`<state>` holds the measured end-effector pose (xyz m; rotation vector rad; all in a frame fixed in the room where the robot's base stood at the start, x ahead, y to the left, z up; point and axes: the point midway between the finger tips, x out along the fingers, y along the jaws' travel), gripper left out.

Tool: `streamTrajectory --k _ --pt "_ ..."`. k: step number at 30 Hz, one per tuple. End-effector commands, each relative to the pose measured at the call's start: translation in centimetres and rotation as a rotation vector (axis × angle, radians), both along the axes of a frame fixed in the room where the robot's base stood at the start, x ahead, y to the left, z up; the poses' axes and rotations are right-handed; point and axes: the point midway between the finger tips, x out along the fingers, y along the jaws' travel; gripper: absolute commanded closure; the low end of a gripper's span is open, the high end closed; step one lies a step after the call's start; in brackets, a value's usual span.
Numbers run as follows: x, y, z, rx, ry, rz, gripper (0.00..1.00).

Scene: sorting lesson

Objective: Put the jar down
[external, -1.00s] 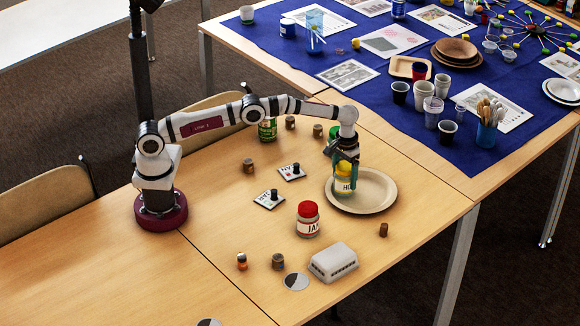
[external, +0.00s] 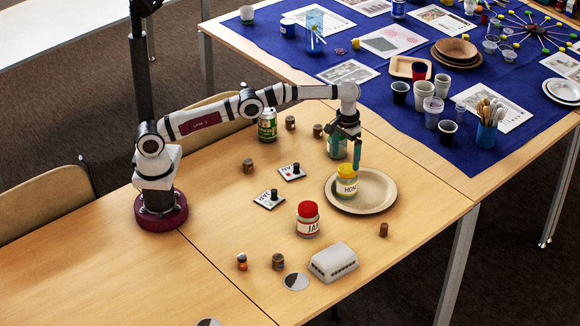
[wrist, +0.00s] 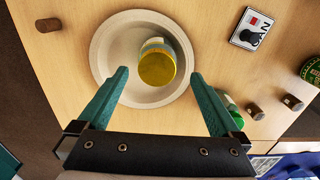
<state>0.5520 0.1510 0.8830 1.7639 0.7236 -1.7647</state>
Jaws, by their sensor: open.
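The jar (external: 347,184), with a yellow lid and a white label reading "HON", stands upright on the beige plate (external: 380,204), toward its left side. It also shows in the wrist view (wrist: 157,66), lid toward the camera, on the plate (wrist: 112,32). My gripper (external: 350,160) is above the jar, its green fingers spread and empty. In the wrist view my gripper (wrist: 160,80) has its fingers apart on either side below the lid, with no contact visible.
A red-lidded jar (external: 308,220) stands left of the plate. A grey box (external: 333,262), label cards (external: 270,199) and small brown cylinders (external: 278,261) lie around. A green can (external: 267,125) and a green-topped container (external: 337,148) stand behind. The front left table is mostly clear.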

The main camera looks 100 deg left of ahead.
Motion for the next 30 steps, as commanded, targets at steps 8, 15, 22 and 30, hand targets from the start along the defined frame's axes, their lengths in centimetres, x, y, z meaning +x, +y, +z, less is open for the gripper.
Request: streamTrajectory --k 8,15,22,30 --pt "-8.7 -5.9 12.1 0.047 0.023 -0.400 0.00" --pt "-30.5 -11.1 14.9 0.105 0.075 -0.957 0.00" --pt "-41.7 -11.7 10.0 0.126 0.112 -1.243 0.00" --pt "-42.4 -11.6 9.5 0.125 0.117 -1.262 0.00"
